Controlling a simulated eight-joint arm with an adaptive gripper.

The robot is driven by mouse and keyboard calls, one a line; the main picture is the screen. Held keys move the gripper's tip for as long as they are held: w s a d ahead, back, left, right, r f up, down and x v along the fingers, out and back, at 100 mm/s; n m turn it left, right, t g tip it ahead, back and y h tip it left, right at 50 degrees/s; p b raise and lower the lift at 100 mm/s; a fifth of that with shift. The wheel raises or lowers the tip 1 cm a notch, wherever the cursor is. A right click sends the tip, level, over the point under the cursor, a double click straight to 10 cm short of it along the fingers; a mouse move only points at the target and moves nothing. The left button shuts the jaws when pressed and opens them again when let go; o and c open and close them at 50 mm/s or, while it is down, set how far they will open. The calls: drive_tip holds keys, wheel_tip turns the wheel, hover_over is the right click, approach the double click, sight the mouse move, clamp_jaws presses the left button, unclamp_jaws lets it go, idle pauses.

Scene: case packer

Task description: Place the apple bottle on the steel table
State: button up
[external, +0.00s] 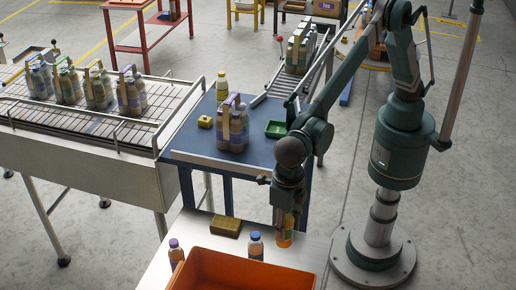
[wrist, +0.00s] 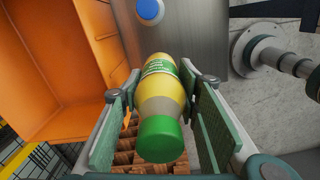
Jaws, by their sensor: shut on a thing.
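My gripper (external: 287,212) is shut on the apple bottle (external: 285,238), which points downward from it near the right part of the steel table (external: 310,255). In the wrist view the bottle (wrist: 160,100) has a green cap, a yellow body and a green label, and sits between the two finger pads of my gripper (wrist: 160,115). The grey steel table (wrist: 205,40) lies beyond the bottle there. I cannot tell whether the bottle's base touches the table.
An orange crate (external: 240,268) stands on the steel table, also large at left in the wrist view (wrist: 50,70). A blue-capped bottle (external: 255,247), a purple-capped bottle (external: 175,252) and a brown block (external: 226,226) are nearby. A blue table (external: 185,142) with a bottle pack stands behind.

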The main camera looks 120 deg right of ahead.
wheel_tip(320, 180, down, 6)
drive_tip(key=shift+r, duration=0.15)
idle(0.3)
wheel_tip(320, 180, down, 6)
idle(0.5)
drive_tip(key=shift+f, duration=0.2)
drive_tip(key=shift+f+p, duration=0.35)
drive_tip(key=shift+f, duration=1.4)
drive_tip(key=shift+f, duration=0.2)
drive_tip(key=o, duration=1)
drive_tip(key=shift+o, duration=0.3)
drive_tip(key=shift+r, duration=0.2)
